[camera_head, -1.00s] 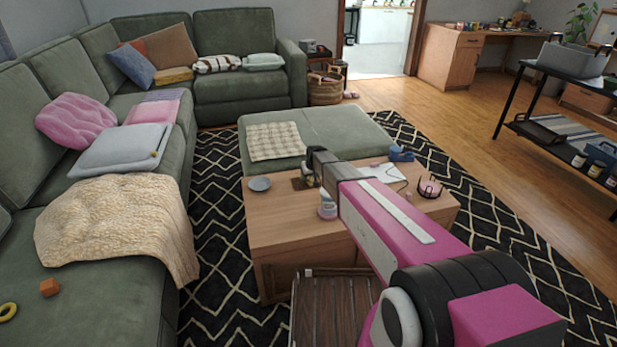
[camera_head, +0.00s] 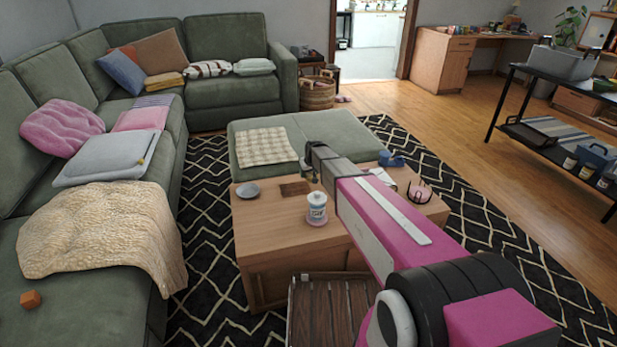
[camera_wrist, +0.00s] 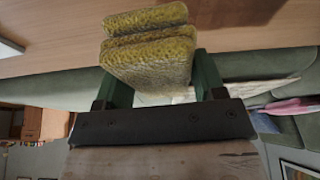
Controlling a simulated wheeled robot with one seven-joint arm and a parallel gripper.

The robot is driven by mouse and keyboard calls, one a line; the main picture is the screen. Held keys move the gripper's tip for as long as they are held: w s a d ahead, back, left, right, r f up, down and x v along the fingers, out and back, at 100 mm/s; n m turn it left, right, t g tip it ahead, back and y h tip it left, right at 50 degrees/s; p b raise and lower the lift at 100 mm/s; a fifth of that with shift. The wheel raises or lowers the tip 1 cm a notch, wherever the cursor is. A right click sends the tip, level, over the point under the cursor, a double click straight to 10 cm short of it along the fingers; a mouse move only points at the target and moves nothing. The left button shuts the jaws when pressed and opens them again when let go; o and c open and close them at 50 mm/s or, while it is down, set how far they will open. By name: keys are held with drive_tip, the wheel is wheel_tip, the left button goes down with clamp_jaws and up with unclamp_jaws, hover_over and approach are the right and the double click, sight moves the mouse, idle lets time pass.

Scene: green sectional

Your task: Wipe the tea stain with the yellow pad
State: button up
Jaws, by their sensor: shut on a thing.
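The yellow pad (camera_wrist: 150,62) is a rough, spongy block held between the green fingers of my gripper (camera_wrist: 152,75), which is shut on it. A flat dark brown patch, seemingly the tea stain (camera_head: 296,188), lies on the wooden coffee table (camera_head: 262,218). The brown patch also shows in the wrist view (camera_wrist: 235,12), beyond the pad and to its right. In the head view my gripper's end is just right of the patch, and the pad is hidden behind my arm. I cannot tell whether the pad touches the table.
A white jar (camera_head: 317,209) stands on the table in front of the patch, close to my arm. A grey dish (camera_head: 248,190) lies left of the patch. A black wire holder (camera_head: 419,192) and a blue item (camera_head: 391,159) are at the right. A green ottoman (camera_head: 330,132) stands behind.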

drive_tip(key=shift+r, duration=1.65)
